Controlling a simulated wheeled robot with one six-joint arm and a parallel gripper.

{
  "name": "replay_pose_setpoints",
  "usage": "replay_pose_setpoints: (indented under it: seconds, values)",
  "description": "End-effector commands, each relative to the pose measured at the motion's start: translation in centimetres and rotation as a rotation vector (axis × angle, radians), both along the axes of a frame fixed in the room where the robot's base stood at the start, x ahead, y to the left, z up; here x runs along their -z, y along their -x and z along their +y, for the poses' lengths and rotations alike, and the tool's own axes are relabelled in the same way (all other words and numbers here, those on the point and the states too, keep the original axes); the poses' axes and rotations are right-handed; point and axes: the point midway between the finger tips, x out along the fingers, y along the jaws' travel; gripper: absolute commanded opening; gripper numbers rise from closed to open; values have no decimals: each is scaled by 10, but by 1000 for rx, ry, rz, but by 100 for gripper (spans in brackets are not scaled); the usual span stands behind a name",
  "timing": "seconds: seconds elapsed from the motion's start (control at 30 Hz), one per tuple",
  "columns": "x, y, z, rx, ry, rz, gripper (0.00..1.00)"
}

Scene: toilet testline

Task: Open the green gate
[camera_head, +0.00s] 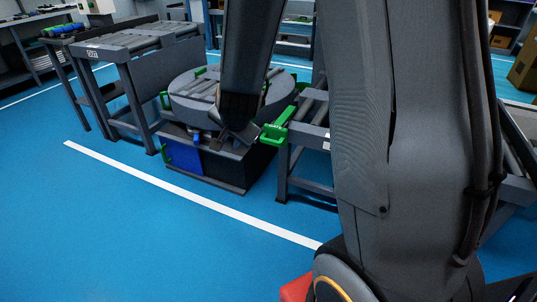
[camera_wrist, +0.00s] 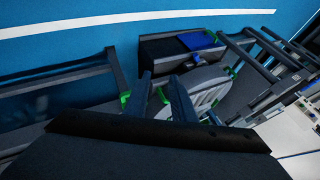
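A green gate (camera_head: 280,127) sticks out at the left end of the right-hand roller conveyor, beside the round turntable (camera_head: 190,85). My gripper (camera_head: 238,133) hangs in front of the turntable, to the left of this gate and apart from it in the picture. In the wrist view, the two dark fingers of my gripper (camera_wrist: 160,76) stand apart with a gap between them. A small green part (camera_wrist: 163,95) shows in that gap and another green part (camera_wrist: 125,97) shows left of the left finger. I cannot tell which belongs to the gate. No green part is visibly gripped.
The right-hand conveyor (camera_head: 316,108) is partly hidden by my arm. Another roller conveyor (camera_head: 140,40) stands left of the turntable. More green parts (camera_head: 164,100) sit around the turntable. A blue panel (camera_head: 185,157) is on its base. The blue floor (camera_head: 110,230) in front is clear.

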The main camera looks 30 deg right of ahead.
Motion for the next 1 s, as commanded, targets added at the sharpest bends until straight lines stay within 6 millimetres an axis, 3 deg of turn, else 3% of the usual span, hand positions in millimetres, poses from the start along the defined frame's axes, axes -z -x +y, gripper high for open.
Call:
replay_pose_setpoints:
  seconds: [0.03,0.2,0.5,0.73,1.0]
  values:
    - [25,-19,-7,70,-17,-42,23]
    - [64,-66,-37,314,-72,-205,23]
    - [130,-121,-100,716,-144,-519,23]
    - [171,-134,-142,955,-166,-757,23]
    - [186,-134,-164,1071,-169,-908,23]
